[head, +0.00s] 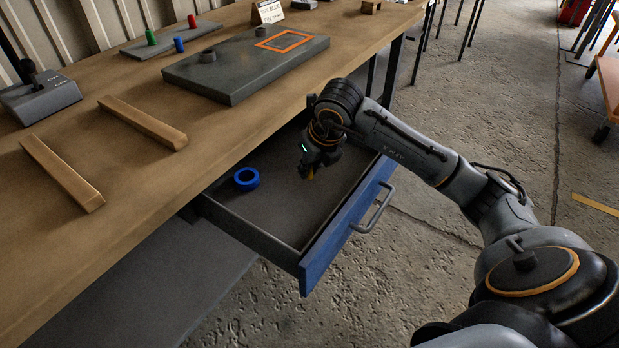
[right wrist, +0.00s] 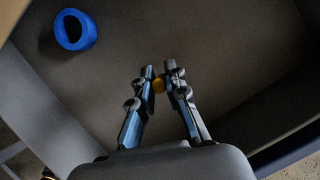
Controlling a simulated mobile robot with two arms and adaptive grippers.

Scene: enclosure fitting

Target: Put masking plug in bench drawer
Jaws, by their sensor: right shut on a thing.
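The bench drawer (head: 275,246) is pulled open, with a blue front and a grey handle. My right gripper (head: 311,172) is over the drawer's inside, pointing down. I cannot tell whether the plug touches the drawer floor. The right wrist view shows the gripper (right wrist: 161,78) above the drawer floor (right wrist: 215,50). My left gripper is not in view.
A blue ring (head: 246,179) lies in the drawer, left of my gripper; it shows in the right wrist view (right wrist: 76,30). The wooden bench top (head: 235,130) holds a grey plate with an orange square (head: 240,75), two wooden bars (head: 142,123) and coloured pegs.

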